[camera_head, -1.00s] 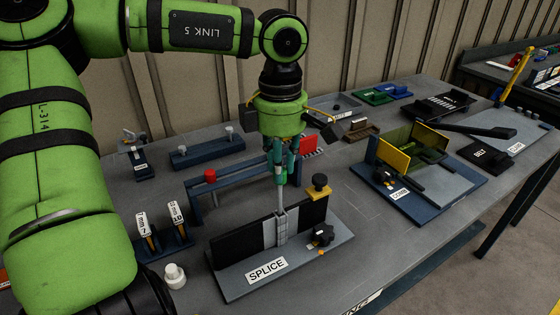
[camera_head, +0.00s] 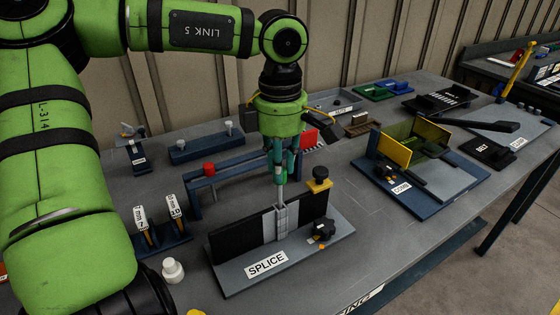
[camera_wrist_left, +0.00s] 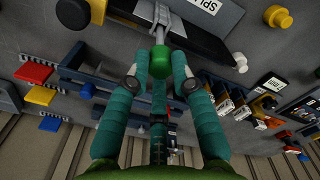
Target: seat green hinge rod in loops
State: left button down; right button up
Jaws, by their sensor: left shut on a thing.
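The green hinge rod has a green head (camera_wrist_left: 158,62) and a thin grey shaft (camera_wrist_left: 160,38); in the head view the shaft (camera_head: 280,196) points down. My left gripper (camera_head: 280,177) is shut on its green end; its teal fingers also show in the wrist view (camera_wrist_left: 158,74). The rod is upright over the grey metal loops (camera_head: 281,219) at the joint of the dark belt ends in the SPLICE fixture (camera_head: 233,279). The shaft's lower end meets the top of the loops; how far it is inside, I cannot tell. My right gripper is out of view.
A black knob on a yellow base (camera_head: 319,179) and a black star knob (camera_head: 323,230) flank the belt. A blue frame with a red knob (camera_head: 209,169) stands behind. The COMB fixture (camera_head: 428,206) is to the right. Open table lies between it and the splice fixture.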

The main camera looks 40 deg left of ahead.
aim_at(280, 189)
pick_arm(q)
jog(key=shift+f, duration=0.25)
dwell(0.3)
jog(key=shift+f+b, duration=2.1)
jog(key=shift+f, duration=0.05)
jog(key=shift+f+b, duration=0.75)
jog(key=shift+f, duration=0.1)
jog(key=c, duration=1)
grip_release()
jog(key=shift+r, duration=0.1)
jog(key=shift+r+p, duration=2.65)
jog(key=shift+r, duration=0.8)
